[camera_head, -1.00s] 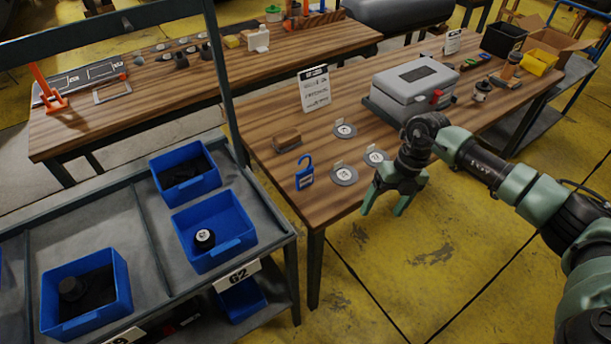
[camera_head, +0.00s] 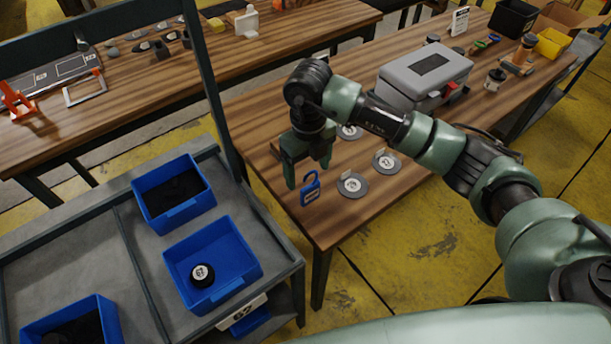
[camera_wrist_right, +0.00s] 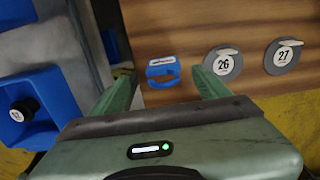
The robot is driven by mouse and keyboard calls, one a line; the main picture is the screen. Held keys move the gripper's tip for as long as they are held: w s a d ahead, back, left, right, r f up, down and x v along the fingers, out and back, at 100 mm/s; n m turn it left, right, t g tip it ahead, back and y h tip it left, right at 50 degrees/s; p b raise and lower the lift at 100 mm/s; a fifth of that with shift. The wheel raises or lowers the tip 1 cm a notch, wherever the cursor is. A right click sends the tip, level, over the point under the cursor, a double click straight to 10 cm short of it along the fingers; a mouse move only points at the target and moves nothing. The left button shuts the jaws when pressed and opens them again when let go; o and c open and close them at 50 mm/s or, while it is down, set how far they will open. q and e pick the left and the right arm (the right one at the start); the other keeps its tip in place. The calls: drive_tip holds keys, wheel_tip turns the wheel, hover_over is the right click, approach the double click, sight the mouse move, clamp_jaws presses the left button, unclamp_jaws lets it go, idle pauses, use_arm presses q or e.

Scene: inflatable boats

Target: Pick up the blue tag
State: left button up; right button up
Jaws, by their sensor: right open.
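The blue tag (camera_head: 310,189) has a hooked top and a white label, and stands near the front left corner of the wooden table (camera_head: 362,211). My right gripper (camera_head: 307,179) is open and reaches down just above and behind the tag in the head view. In the right wrist view the tag (camera_wrist_right: 162,71) shows between the two green fingers of the gripper (camera_wrist_right: 166,88), a little beyond their tips, apart from them. My left gripper is in neither view.
Grey discs with numbers, such as the one marked 26 (camera_wrist_right: 223,63), lie right of the tag. A grey case (camera_head: 425,76) stands farther back. Left of the table is a cart with blue bins (camera_head: 212,263). My arm hides part of the tabletop.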

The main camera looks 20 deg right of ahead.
sight(309, 185)
drive_tip(key=f+p, duration=0.1)
drive_tip(key=f, duration=0.2)
drive_tip(key=shift+s+f, duration=0.15)
drive_tip(key=shift+s, duration=0.05)
drive_tip(key=f, duration=0.2)
drive_tip(key=f+p, duration=0.1)
drive_tip(key=shift+w+d+f+p, duration=0.2)
drive_tip(key=shift+f+p, duration=0.1)
drive_tip(key=shift+f, duration=0.3)
drive_tip(key=c, duration=1.2)
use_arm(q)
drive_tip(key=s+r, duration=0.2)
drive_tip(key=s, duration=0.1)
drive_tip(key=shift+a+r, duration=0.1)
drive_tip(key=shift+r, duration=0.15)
use_arm(e)
drive_tip(key=shift+w, duration=0.1)
drive_tip(key=shift+c, duration=1.1)
drive_tip(key=shift+r, duration=0.1)
